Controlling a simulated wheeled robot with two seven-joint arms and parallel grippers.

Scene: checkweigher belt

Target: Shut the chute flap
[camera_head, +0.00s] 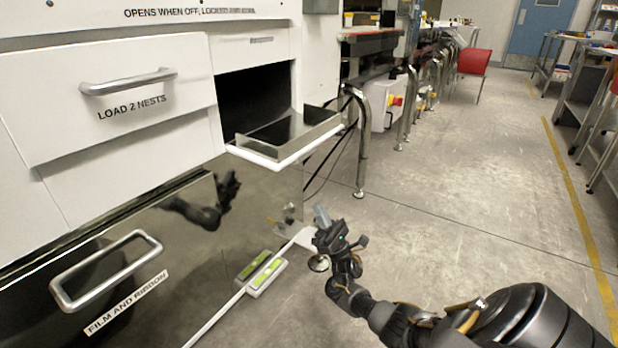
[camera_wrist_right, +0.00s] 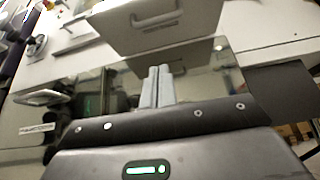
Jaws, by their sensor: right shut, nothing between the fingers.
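The chute flap (camera_head: 282,152) is a white-edged panel with grey side walls. In the head view it hangs open, sticking out from a dark rectangular opening (camera_head: 252,98) in the white machine. My right gripper (camera_head: 321,214) is below and to the right of the flap's front edge in the picture, apart from it. Its fingers are together with nothing between them; they also show shut in the right wrist view (camera_wrist_right: 157,86). I cannot pick out the flap with certainty in the wrist view. My left gripper is not in view.
Left of the opening is a drawer marked LOAD 2 NESTS (camera_head: 120,105). Below is a glossy dark panel with a FILM AND RIBBON handle (camera_head: 108,270), reflecting my arm. A steel leg (camera_head: 362,140) stands right of the flap. The floor (camera_head: 450,200) to the right is clear.

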